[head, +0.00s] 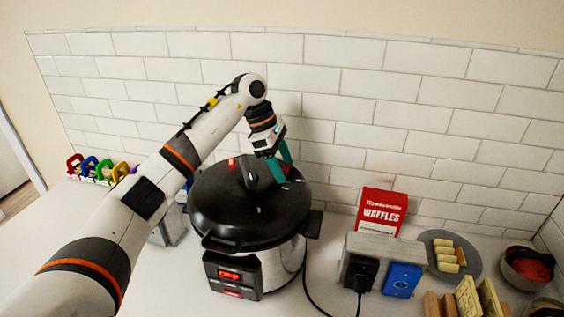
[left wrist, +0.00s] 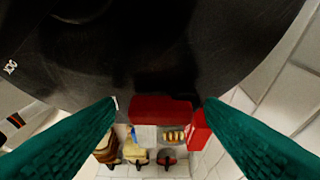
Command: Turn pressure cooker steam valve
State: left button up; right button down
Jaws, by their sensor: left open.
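The pressure cooker (head: 238,213) stands on the counter, with a black round lid, a steel body and a red-lit front panel. Its dark lid (left wrist: 150,50) fills the upper part of the left wrist view. A red block at the lid's edge, apparently the steam valve (left wrist: 160,111), lies between my left fingertips in that view. In the head view the valve is mostly hidden by my left gripper (head: 281,172). That gripper has teal fingers, points down over the lid's back right and is open. The fingers show on both sides of the red block; contact cannot be told. My right gripper is out of view.
Coloured-handled items (head: 91,168) sit at the left. A tiled wall (head: 400,100) closes the back.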

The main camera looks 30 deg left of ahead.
pick_arm(q)
jog(key=shift+w+f, duration=0.15)
jog(key=c, duration=0.8)
jog(key=shift+d+f+n+t+b, duration=0.1)
jog(key=shift+n+t+b, duration=0.05)
jog(key=shift+n+b, duration=0.4)
jog(key=shift+d+f+n+t+b, duration=0.15)
jog(key=shift+n+b, duration=0.2)
jog(key=shift+n, duration=0.3)
jog(key=shift+d+n+t+y+b, duration=0.15)
jog(key=shift+n+t+y+b, duration=0.45)
jog(key=shift+n, duration=0.6)
jog(key=shift+d+r+n+t+y+b, duration=0.1)
jog(key=shift+d+n+t+y+b, duration=0.2)
jog(key=shift+n, duration=0.55)
jog(key=shift+f+n+t+y+b, duration=0.1)
jog(key=shift+n+b, duration=0.3)
jog(key=shift+n, duration=0.4)
jog(key=shift+d+r+n+t+y+b, duration=0.1)
jog(key=shift+d+n+y+b, duration=0.2)
jog(key=shift+n, duration=0.55)
jog(key=shift+w+a, duration=0.1)
jog(key=shift+a, duration=0.05)
